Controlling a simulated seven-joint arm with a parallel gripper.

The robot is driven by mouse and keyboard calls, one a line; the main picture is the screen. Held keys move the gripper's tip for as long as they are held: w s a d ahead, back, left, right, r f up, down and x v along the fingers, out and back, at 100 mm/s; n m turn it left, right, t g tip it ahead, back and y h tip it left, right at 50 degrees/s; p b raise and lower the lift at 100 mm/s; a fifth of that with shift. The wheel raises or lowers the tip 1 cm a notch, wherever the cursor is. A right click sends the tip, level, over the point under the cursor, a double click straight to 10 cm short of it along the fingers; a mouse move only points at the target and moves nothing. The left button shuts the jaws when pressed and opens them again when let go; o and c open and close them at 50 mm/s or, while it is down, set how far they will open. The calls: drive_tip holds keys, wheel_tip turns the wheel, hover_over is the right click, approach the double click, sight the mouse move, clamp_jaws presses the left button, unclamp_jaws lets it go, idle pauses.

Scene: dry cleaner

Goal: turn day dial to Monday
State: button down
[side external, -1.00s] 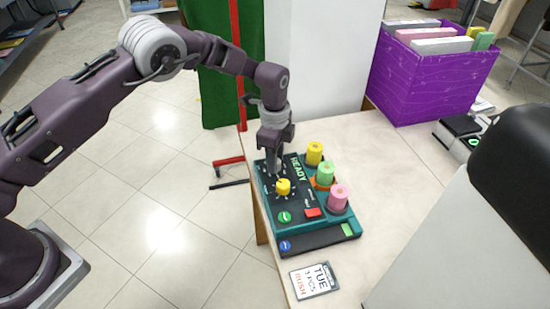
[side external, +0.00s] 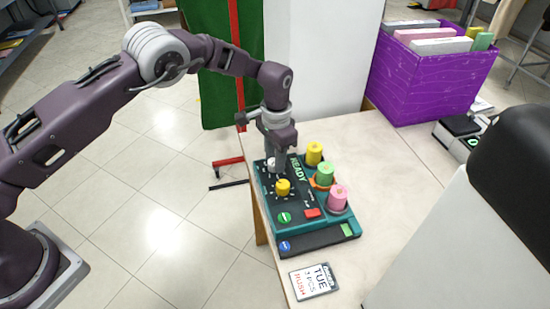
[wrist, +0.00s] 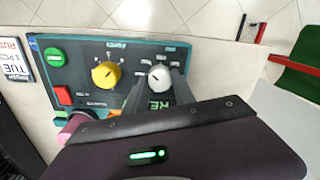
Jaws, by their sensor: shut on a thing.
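The teal control panel (side external: 312,239) lies on the table and carries a white dial (wrist: 159,75) and a yellow dial (wrist: 105,74), each ringed by marks. The day names around the dials are too small to read, so I cannot tell from labels which is the day dial. My gripper (wrist: 158,84) points down, with its fingers shut on the white dial, one at each side. In the side view my gripper (side external: 276,168) partly covers that dial. The yellow dial also shows there (side external: 283,187), just in front, untouched.
A card (side external: 315,280) reading TUE, 3 PCS, RUSH lies before the panel. Yellow (side external: 314,154), green (side external: 325,173) and pink (side external: 338,197) spools stand along its right side. A green button (side external: 285,217) and red button (side external: 313,212) are close by. A purple file box (side external: 430,78) stands behind.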

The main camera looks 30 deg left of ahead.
drive_tip(key=n, duration=0.6)
drive_tip(key=shift+w, duration=0.1)
drive_tip(key=n, duration=0.6)
drive_tip(key=shift+a+r+n, duration=0.1)
drive_tip(key=shift+n, duration=0.3)
drive_tip(key=n, duration=0.6)
drive_tip(key=shift+g, duration=0.3)
drive_tip(key=n, duration=0.6)
drive_tip(key=shift+n+h, duration=0.3)
drive_tip(key=c, duration=1)
unclamp_jaws()
drive_tip(key=shift+a, duration=0.1)
drive_tip(key=shift+c, duration=0.2)
wheel_tip(320, 180, up, 7)
